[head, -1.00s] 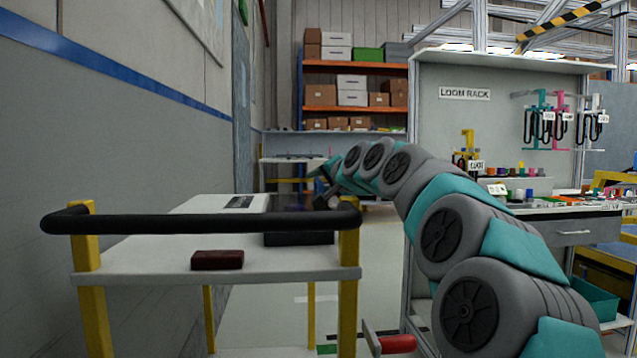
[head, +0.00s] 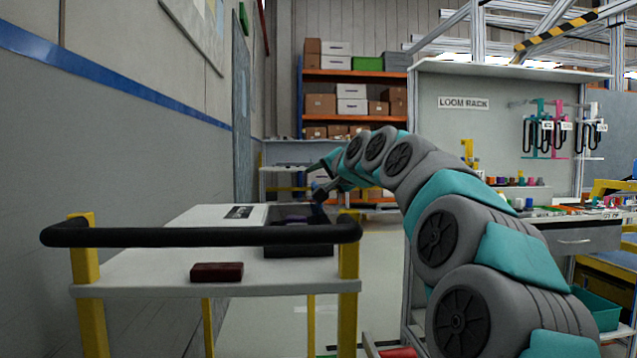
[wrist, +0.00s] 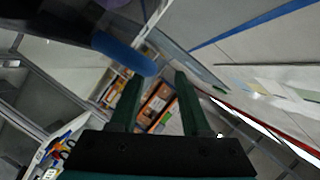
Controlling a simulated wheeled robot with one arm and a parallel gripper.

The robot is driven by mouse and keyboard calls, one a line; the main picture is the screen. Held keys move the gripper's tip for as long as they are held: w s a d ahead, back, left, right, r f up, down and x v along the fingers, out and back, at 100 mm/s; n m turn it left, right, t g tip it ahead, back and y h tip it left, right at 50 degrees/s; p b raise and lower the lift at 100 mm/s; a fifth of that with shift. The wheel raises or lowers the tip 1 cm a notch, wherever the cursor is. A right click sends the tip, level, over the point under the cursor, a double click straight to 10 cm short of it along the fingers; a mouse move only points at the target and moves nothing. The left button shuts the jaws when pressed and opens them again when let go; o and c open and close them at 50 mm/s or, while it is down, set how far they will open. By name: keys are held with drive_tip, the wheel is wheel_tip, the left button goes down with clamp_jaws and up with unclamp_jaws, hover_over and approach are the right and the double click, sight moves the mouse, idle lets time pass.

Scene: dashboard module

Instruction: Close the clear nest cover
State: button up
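The black-sided nest (head: 298,246) sits on the white bench top at left centre in the head view, with a dark purplish item inside. I cannot clearly make out the clear cover in the head view. My gripper (head: 318,190) is at the far end of the arm, above the nest's back right side; its fingers are too small to read there. In the wrist view my gripper (wrist: 154,76) has two dark green fingers spread apart with nothing between them. A blue rounded bar (wrist: 122,53) lies by the left fingertip; I cannot tell whether it belongs to the cover or whether they touch.
A cart with a black rail (head: 200,234) and yellow posts stands in front, holding a dark red block (head: 216,272). A grey wall (head: 110,170) runs along the left. The loom rack (head: 465,125) and its bench are at right. Open floor lies between.

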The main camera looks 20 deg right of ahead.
drive_tip(key=s+a+r, duration=0.1)
drive_tip(key=s+a, duration=0.2)
drive_tip(key=s, duration=1.1)
drive_tip(key=shift+s+a+r, duration=0.15)
drive_tip(key=shift+a+r, duration=0.05)
drive_tip(key=shift+a, duration=0.2)
